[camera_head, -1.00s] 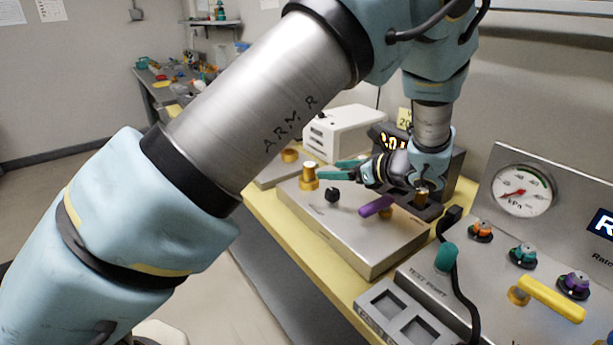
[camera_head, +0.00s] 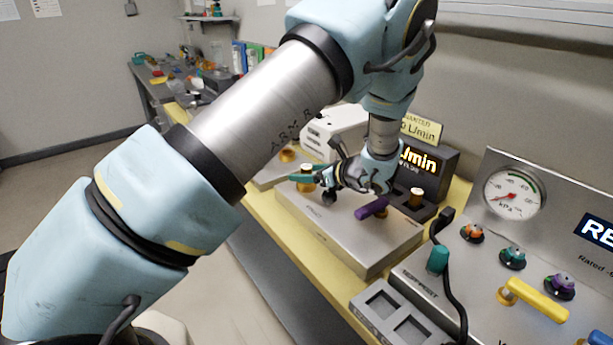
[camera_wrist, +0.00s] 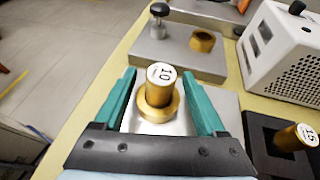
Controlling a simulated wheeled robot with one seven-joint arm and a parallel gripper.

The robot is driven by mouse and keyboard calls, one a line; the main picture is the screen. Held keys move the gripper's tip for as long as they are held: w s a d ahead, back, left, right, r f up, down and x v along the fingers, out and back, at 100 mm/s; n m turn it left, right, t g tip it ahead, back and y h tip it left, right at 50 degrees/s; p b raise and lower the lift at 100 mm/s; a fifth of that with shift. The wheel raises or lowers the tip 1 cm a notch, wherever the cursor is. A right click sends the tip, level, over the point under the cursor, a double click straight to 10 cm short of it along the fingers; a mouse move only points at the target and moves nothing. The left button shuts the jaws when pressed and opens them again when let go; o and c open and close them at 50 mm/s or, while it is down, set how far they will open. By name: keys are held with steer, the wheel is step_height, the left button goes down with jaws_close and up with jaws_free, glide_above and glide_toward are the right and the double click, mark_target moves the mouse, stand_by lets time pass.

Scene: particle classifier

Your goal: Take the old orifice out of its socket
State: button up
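The old orifice, a brass cylinder with a white top marked 10 (camera_wrist: 158,88), stands upright in its brass socket (camera_wrist: 160,109) on a grey metal block (camera_head: 356,238). My gripper (camera_wrist: 160,74) has teal fingers, open, one on each side of the orifice, with a gap visible on both sides in the wrist view. In the head view my gripper (camera_head: 308,177) is at the orifice's height, and a teal finger partly hides the brass. A purple lever (camera_head: 371,208) sits on the block, to the right of my gripper.
Another brass orifice, marked 15 (camera_wrist: 291,137), stands in a black holder to the right. A white vented box (camera_wrist: 285,55) and a plate with an empty brass ring (camera_wrist: 203,40) lie beyond. A gauge panel (camera_head: 550,215) and grey tray (camera_head: 368,305) stand at right.

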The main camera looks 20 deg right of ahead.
jaws_close()
stand_by(0.3)
steer(key=shift+r, duration=0.1)
